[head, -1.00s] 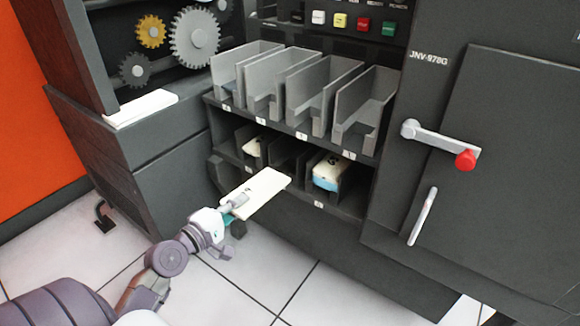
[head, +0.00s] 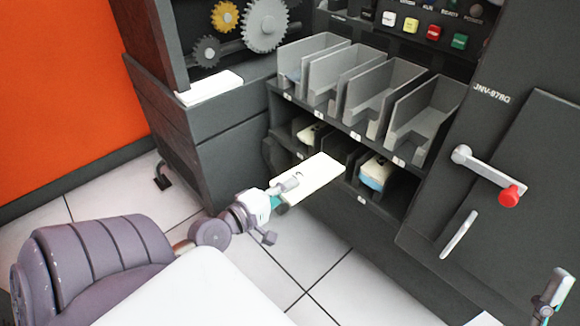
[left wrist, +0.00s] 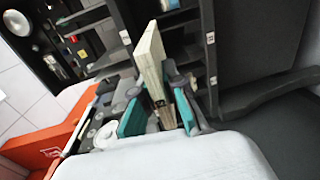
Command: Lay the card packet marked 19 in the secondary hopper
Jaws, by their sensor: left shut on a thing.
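A flat cream card packet (head: 318,176) is held out level in front of the lower rack; its dark mark is too small to read. My left gripper (head: 285,190) is shut on its near end. In the left wrist view the packet (left wrist: 150,62) stands up between the teal finger pads of the left gripper (left wrist: 160,115). My right gripper (head: 553,293) shows partly at the lower right edge; its jaws are unclear. The rack has several grey upper hoppers (head: 425,118) and dark lower compartments (head: 338,153). I cannot tell which is the secondary hopper.
A cream and blue packet (head: 376,172) lies in a right lower compartment, and a cream piece (head: 311,134) in a left one. A white stack (head: 209,87) lies on the ledge below the gears. A red-knobbed lever (head: 509,196) sticks out at the right.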

